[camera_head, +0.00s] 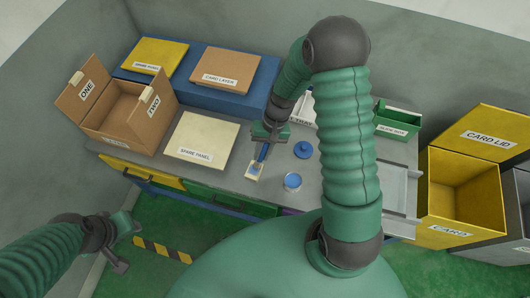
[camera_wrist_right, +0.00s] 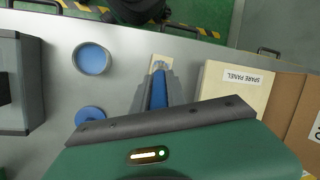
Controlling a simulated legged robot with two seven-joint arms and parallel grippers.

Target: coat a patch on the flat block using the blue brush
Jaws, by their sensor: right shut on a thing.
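My right gripper (camera_head: 264,146) is shut on the blue brush (camera_head: 262,154), which points down toward the bench. In the right wrist view the blue brush (camera_wrist_right: 158,92) lies between the gray fingers. The flat block (camera_head: 254,171) is a small pale piece on the bench at the brush's lower end; it also shows in the wrist view (camera_wrist_right: 160,62). A bluish area shows on it beside the brush tip. Whether the tip touches it I cannot tell. An open pot of blue paint (camera_head: 292,182) stands to the right. My left gripper (camera_head: 127,248) appears open and empty, away from the bench.
A blue round lid (camera_head: 303,149) lies behind the pot. The spare panel (camera_head: 202,138) lies left of the block. An open cardboard box (camera_head: 120,112) stands far left, a green box (camera_head: 397,122) and yellow card bin (camera_head: 462,190) right. A blue platform (camera_head: 232,98) is behind.

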